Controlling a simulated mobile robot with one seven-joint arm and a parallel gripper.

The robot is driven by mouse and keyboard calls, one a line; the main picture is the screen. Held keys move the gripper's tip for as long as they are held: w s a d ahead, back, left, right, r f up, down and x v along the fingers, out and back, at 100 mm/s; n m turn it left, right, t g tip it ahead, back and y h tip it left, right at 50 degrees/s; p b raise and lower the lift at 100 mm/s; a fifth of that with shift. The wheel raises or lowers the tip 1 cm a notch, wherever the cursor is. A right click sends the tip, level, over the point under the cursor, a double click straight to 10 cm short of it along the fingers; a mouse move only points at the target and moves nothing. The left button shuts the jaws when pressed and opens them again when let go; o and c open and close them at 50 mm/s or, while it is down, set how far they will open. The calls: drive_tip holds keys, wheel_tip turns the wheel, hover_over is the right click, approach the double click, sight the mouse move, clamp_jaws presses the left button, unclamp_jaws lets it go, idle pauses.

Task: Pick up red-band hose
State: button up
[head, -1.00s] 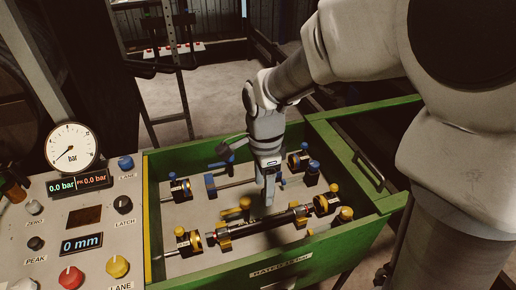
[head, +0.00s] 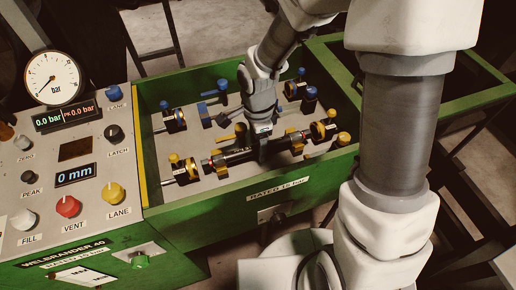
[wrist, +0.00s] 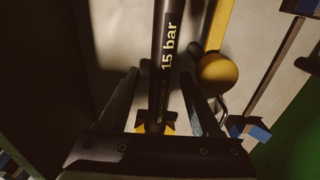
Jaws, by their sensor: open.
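A black hose (head: 239,157) lies across the front of the green-walled tray, with its ends at yellow-and-black fittings. In the wrist view the hose (wrist: 165,60) carries a "15 bar" label and runs between my two fingers. My gripper (head: 262,156) points down over the hose's middle. In the wrist view my gripper (wrist: 163,92) is open, with one finger on each side of the hose and gaps between. The fingertips' exact height against the hose is hard to tell.
Yellow-knobbed clamps (head: 342,139) flank the hose, and a yellow ball knob (wrist: 218,72) is close to my right finger. Blue-knobbed fittings (head: 309,94) stand behind. The green tray wall (head: 240,196) is in front. A gauge panel (head: 70,150) stands at left.

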clamp_jaws()
idle(0.3)
idle(1.1)
